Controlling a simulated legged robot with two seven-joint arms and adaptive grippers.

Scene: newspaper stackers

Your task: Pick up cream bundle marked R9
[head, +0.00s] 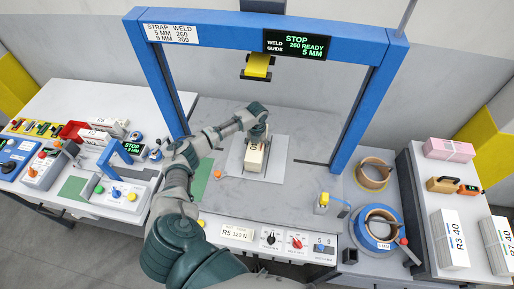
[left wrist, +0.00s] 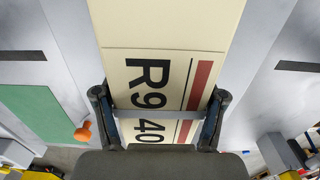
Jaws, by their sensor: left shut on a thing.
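The cream bundle (head: 254,158) lies on a grey plate under the blue strapping arch, and its far part is hidden by my gripper in the head view. In the left wrist view the cream bundle (left wrist: 160,75) shows the marking R9 40 and a red bar. My left gripper (head: 258,132) is over the bundle, and in the left wrist view its two fingers (left wrist: 158,115) are on either side of it. It is shut on the bundle. A grey band crosses the bundle between the fingers. I do not see my right gripper.
The blue arch (head: 265,27) stands around the bundle, with a yellow weld head (head: 257,66) above. A control panel (head: 265,238) is in front. White bundles marked R3 (head: 450,240) and R7 (head: 500,245) lie on the right table. An orange knob (left wrist: 83,132) is left of the bundle.

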